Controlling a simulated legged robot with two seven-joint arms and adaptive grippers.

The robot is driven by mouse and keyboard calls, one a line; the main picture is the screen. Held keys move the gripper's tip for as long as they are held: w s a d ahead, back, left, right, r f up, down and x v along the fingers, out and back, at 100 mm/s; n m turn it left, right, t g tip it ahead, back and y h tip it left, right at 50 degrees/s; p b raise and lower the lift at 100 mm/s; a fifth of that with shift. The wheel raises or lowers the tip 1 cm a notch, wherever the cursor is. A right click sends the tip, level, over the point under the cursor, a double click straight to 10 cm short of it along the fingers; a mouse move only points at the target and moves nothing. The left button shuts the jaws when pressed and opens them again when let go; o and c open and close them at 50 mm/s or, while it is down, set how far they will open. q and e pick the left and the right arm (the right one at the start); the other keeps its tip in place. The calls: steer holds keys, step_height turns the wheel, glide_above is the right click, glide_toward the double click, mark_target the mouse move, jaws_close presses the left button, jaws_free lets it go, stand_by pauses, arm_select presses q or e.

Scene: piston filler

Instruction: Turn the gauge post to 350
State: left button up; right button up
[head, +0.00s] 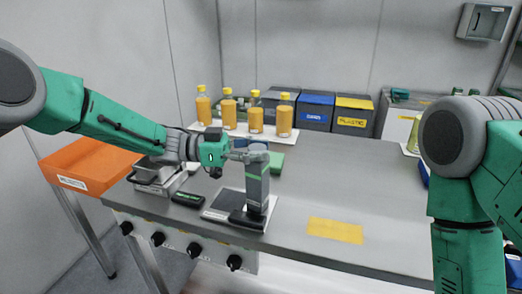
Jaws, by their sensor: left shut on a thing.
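The gauge post (257,187) is a grey upright column with a green band, standing on a dark base at the front of the steel table. My left gripper (250,154) reaches in from the left at the height of the post's top. It is shut on the upper part of the post, and the fingers partly hide it. No readable number shows on the post at this size. My right arm is at the right edge, and its gripper is out of view.
Several orange bottles (255,115) stand on a white tray behind the post. Labelled bins (316,110) line the back. A black device (188,199) and a dark flat plate (222,204) lie left of the post. A yellow patch (335,230) marks the clear table to the right.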

arm_select(q)
steer(key=o, duration=1.3)
steer(key=shift+w+a+r, duration=0.2)
steer(key=shift+w+r, duration=0.1)
steer(key=shift+r, duration=0.1)
steer(key=shift+s+a+f, duration=0.1)
steer(key=shift+f, duration=0.05)
steer(key=shift+a+f, duration=0.1)
steer(key=a, duration=1.2)
steer(key=shift+w, duration=0.4)
steer(key=shift+d, duration=0.1)
